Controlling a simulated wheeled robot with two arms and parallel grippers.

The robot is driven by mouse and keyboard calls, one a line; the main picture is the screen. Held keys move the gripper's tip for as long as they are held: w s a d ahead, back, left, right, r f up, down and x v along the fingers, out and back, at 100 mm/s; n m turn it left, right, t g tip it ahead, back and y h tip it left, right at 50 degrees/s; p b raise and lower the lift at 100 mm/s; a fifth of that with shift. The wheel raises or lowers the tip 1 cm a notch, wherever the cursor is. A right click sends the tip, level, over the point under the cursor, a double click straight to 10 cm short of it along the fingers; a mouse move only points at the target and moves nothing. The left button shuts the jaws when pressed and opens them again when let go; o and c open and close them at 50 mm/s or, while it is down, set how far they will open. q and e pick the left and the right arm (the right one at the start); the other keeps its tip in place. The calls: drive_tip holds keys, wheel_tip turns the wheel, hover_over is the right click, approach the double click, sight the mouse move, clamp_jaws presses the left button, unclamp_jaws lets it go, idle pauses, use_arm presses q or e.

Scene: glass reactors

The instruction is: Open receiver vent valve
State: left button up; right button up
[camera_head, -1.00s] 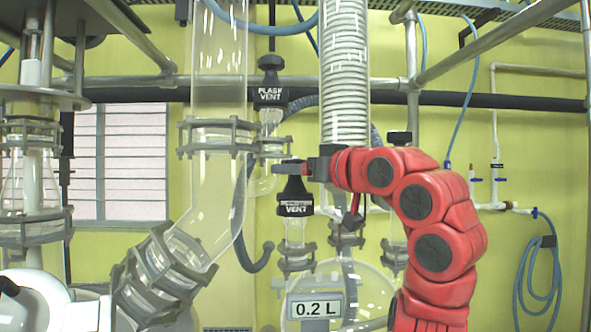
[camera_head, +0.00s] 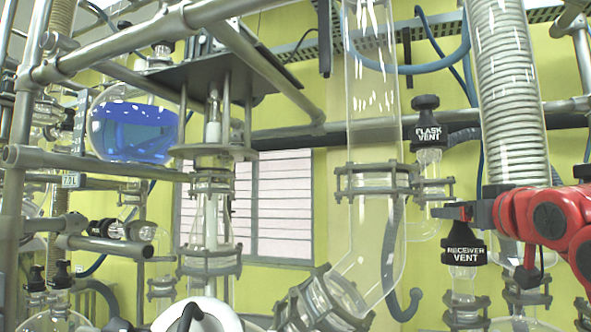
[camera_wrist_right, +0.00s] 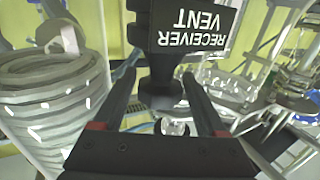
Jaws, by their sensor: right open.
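The receiver vent valve (camera_head: 464,251) has a black labelled cap and stands on a clear glass neck at the right of the head view. Its black cap with upside-down lettering also shows in the right wrist view (camera_wrist_right: 190,28). My right gripper (camera_head: 452,212) is at the cap's top in the head view, its red arm coming from the right. In the wrist view the two fingers (camera_wrist_right: 163,95) are apart, with the cap's narrower black part between them. I cannot tell whether either finger touches it. My left gripper is not in view.
The flask vent (camera_head: 428,133) is above and left of my right gripper. The coiled glass condenser (camera_head: 507,90) stands close behind it, and a wide glass tube (camera_head: 373,210) is to the left. Metal rails and a flask of blue liquid (camera_head: 134,131) are at far left.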

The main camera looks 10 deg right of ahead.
drive_tip(key=shift+a+m+g+h+p, duration=0.2)
drive_tip(key=shift+m+g+h+p, duration=0.2)
drive_tip(key=shift+m+h, duration=1.15)
drive_tip(key=shift+n+h, duration=0.25)
drive_tip(key=shift+h, duration=0.2)
